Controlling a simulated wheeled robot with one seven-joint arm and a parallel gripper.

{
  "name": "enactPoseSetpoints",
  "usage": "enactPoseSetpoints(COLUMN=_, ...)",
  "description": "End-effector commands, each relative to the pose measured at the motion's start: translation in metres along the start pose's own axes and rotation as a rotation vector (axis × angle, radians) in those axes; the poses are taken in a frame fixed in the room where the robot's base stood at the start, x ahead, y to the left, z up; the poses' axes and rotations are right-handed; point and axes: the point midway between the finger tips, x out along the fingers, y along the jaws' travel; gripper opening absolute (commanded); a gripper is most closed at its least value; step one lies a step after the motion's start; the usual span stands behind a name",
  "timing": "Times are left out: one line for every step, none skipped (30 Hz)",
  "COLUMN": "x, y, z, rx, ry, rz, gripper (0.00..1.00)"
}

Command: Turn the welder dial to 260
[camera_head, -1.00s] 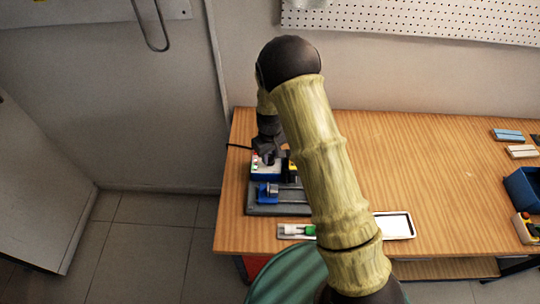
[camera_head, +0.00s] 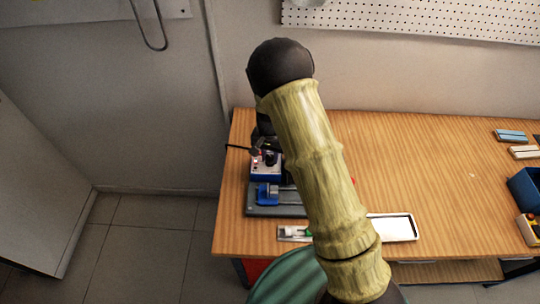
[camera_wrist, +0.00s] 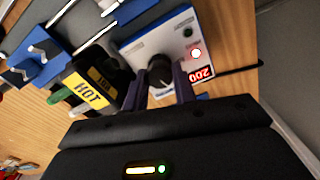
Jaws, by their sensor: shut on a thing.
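The welder box (camera_wrist: 160,38), blue with a white top panel, sits at the left end of the bench; it also shows in the head view (camera_head: 266,172). Its black dial (camera_wrist: 160,74) is between the fingers of my gripper (camera_wrist: 167,84), which are shut on it from both sides. A small red display (camera_wrist: 201,74) on the panel is lit and seen turned over; it looks like 200, but the digits are small. A round light (camera_wrist: 196,53) glows beside it. In the head view my arm partly covers the gripper and dial.
A black block with a yellow HOT label (camera_wrist: 93,88) stands right beside the box. Blue clamps (camera_wrist: 38,55) on a grey base (camera_head: 262,211) lie close by. A white tray (camera_head: 401,228) is at the bench front. The bench middle is clear.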

Motion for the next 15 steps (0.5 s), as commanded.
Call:
enactPoseSetpoints(x=-0.0010, y=-0.0007, z=-0.0007, rx=0.040, ry=0.003, rz=-0.002, gripper=0.04)
enactPoseSetpoints(x=-0.0011, y=-0.0007, z=-0.0007, rx=0.065, ry=0.003, rz=-0.002, gripper=0.04)
enactPoseSetpoints(x=-0.0011, y=-0.0007, z=-0.0008, rx=0.098, ry=0.003, rz=-0.001, gripper=0.04)
enactPoseSetpoints(x=-0.0012, y=-0.0006, z=-0.0008, rx=0.122, ry=0.003, rz=-0.001, gripper=0.04)
enactPoseSetpoints(x=-0.0012, y=-0.0007, z=-0.0008, rx=0.144, ry=0.003, rz=-0.001, gripper=0.04)
enactPoseSetpoints(x=-0.0013, y=-0.0008, z=-0.0008, rx=0.172, ry=0.003, rz=-0.002, gripper=0.04)
enactPoseSetpoints(x=-0.0013, y=-0.0008, z=-0.0008, rx=0.192, ry=0.003, rz=-0.002, gripper=0.04)
enactPoseSetpoints(x=-0.0013, y=-0.0009, z=-0.0008, rx=0.210, ry=0.003, rz=-0.002, gripper=0.04)
enactPoseSetpoints(x=-0.0014, y=-0.0009, z=-0.0008, rx=0.233, ry=0.003, rz=-0.002, gripper=0.04)
enactPoseSetpoints(x=-0.0014, y=-0.0009, z=-0.0008, rx=0.247, ry=0.003, rz=-0.002, gripper=0.04)
enactPoseSetpoints(x=-0.0014, y=-0.0009, z=-0.0008, rx=0.262, ry=0.003, rz=-0.002, gripper=0.04)
enactPoseSetpoints(x=-0.0014, y=-0.0009, z=-0.0009, rx=0.278, ry=0.003, rz=-0.002, gripper=0.04)
enactPoseSetpoints(x=-0.0014, y=-0.0009, z=-0.0009, rx=0.288, ry=0.003, rz=-0.002, gripper=0.04)
enactPoseSetpoints(x=-0.0014, y=-0.0009, z=-0.0010, rx=0.299, ry=0.003, rz=-0.003, gripper=0.04)
enactPoseSetpoints(x=-0.0015, y=-0.0009, z=-0.0010, rx=0.310, ry=0.003, rz=-0.003, gripper=0.04)
